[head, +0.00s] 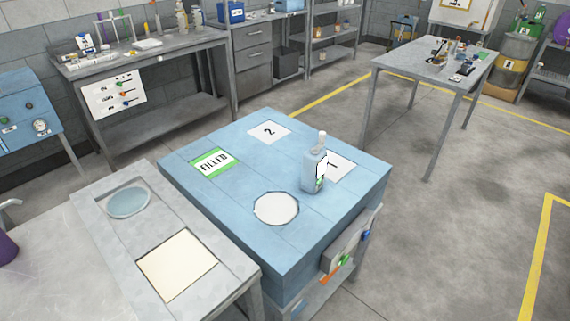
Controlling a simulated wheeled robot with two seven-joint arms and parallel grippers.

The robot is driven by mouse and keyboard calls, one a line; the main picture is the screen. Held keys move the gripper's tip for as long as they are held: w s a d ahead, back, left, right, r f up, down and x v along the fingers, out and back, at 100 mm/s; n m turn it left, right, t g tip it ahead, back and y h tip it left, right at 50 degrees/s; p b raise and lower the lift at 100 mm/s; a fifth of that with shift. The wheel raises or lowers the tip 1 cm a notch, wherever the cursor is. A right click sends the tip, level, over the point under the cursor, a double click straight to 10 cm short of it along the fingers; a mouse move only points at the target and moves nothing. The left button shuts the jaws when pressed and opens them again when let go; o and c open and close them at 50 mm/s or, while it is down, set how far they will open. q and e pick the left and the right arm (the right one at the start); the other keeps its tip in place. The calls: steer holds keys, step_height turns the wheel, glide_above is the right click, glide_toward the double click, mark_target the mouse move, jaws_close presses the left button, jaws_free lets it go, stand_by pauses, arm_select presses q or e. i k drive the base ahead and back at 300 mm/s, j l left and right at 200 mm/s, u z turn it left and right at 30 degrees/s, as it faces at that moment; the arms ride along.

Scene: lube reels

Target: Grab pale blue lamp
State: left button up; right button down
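I see nothing clearly recognizable as a pale blue lamp. A pale blue-grey bottle (312,172) with a white cap stands upright on the blue table (225,225), beside the sheet marked 1 (338,166). A pale blue round disc (128,202) lies in the grey bench top (195,220) at the left; I cannot tell what it is. Neither of my grippers is in view.
The blue table also bears a white round patch (276,208), a FILLED sign (214,162) and a sheet marked 2 (268,132). A cream square panel (177,264) lies on the grey bench. A cluttered metal table (410,66) stands behind right. The floor at right is clear.

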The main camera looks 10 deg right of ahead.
mark_target(314, 166)
steer(key=i+l+u, duration=0.3)
steer(key=l, duration=0.85)
steer(key=l+u, duration=0.35)
steer(key=l, duration=0.75)
